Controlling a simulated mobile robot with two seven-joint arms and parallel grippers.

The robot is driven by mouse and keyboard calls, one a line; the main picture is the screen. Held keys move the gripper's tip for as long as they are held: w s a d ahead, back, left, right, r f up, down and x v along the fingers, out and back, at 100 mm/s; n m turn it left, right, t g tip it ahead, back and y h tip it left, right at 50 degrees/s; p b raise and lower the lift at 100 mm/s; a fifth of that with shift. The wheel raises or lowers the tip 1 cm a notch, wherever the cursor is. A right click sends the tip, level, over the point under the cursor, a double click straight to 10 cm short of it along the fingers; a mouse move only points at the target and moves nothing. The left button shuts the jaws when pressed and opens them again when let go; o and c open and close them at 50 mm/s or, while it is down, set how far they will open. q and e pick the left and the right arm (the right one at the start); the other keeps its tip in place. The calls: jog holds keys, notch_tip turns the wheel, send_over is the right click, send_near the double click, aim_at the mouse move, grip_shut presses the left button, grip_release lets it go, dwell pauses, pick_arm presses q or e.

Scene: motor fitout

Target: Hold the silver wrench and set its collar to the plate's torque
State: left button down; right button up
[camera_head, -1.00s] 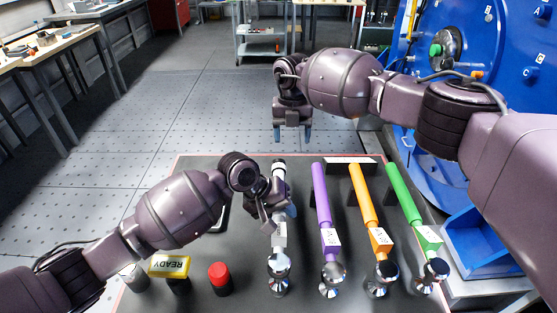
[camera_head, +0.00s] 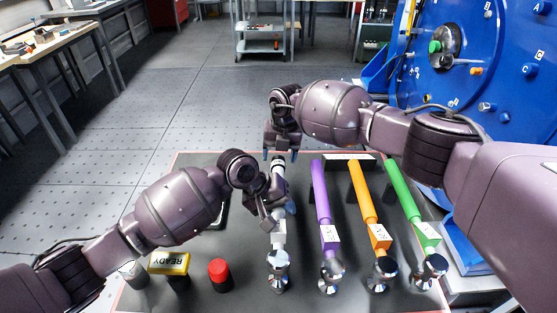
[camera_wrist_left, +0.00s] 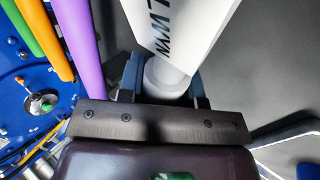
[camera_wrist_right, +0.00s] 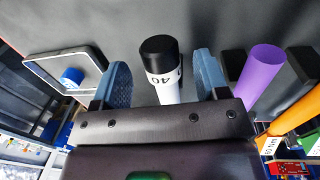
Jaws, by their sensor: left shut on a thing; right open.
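The silver wrench (camera_head: 279,240) lies on the dark bench mat, with its shiny round head toward me. My left gripper (camera_head: 279,207) is shut on its handle; in the left wrist view the white label and handle (camera_wrist_left: 172,78) sit between the fingers. My right gripper (camera_head: 281,155) is open at the far end of this wrench. In the right wrist view, the black-tipped collar end (camera_wrist_right: 160,70), marked 40, stands between the open fingers (camera_wrist_right: 160,85), apart from both. The plate's torque cannot be read.
Purple (camera_head: 321,195), orange (camera_head: 364,195) and green (camera_head: 402,190) wrenches lie to the right. A red button (camera_head: 219,272) and yellow READY box (camera_head: 169,263) stand at the left front. A blue machine (camera_head: 480,80) stands at the right.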

jog(key=shift+a+f, duration=0.1)
jog(key=shift+f, duration=1.1)
jog(key=shift+c, duration=0.2)
jog(key=c, duration=0.9)
jog(key=shift+a+h, duration=0.25)
jog(key=shift+h, duration=0.75)
jog(key=shift+f+h, duration=0.1)
jog(key=shift+h, duration=1.1)
jog(key=o, duration=0.9)
jog(key=shift+o, duration=0.2)
